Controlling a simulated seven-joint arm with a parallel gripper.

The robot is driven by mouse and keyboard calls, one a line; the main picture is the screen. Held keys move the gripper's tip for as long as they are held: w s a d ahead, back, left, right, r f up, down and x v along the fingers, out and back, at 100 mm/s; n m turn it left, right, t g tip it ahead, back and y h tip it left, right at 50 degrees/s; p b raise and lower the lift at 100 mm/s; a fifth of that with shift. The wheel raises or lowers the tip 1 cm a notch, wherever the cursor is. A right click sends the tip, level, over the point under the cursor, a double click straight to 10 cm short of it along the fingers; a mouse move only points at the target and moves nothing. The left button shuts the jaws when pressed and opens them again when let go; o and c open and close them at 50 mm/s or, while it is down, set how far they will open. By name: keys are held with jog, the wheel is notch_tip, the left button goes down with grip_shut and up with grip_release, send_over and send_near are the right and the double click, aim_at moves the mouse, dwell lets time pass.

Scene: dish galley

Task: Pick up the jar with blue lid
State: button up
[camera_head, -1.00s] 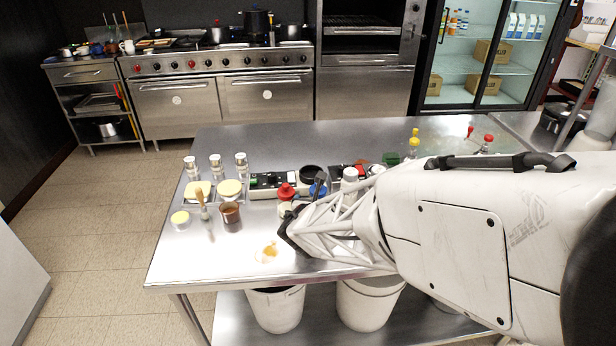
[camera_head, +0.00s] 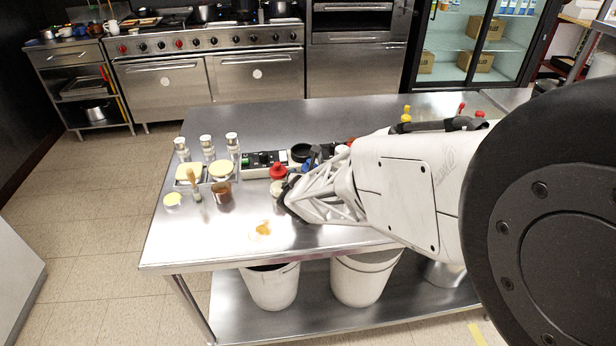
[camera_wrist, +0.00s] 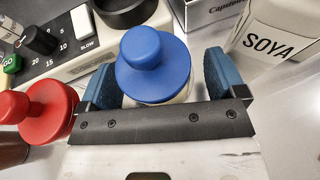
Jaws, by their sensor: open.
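The jar with the blue lid (camera_wrist: 152,62) is in the middle of the wrist view. Its round blue knob and lid hide most of the pale body below. My gripper (camera_wrist: 160,72) is open, with one blue-padded finger on each side of the jar. I cannot tell whether either finger touches it. In the head view my gripper (camera_head: 289,190) is low over the table, beside the red-lidded jar, and my arm hides much of the area around it.
A red-lidded jar (camera_wrist: 48,105) stands close to the left finger. A scale-like device (camera_wrist: 75,35) and a black round dish (camera_wrist: 125,10) lie behind. The table's front left (camera_head: 190,240) is mostly clear.

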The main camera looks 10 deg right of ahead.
dwell(0.5)
jog(key=c, duration=1.2)
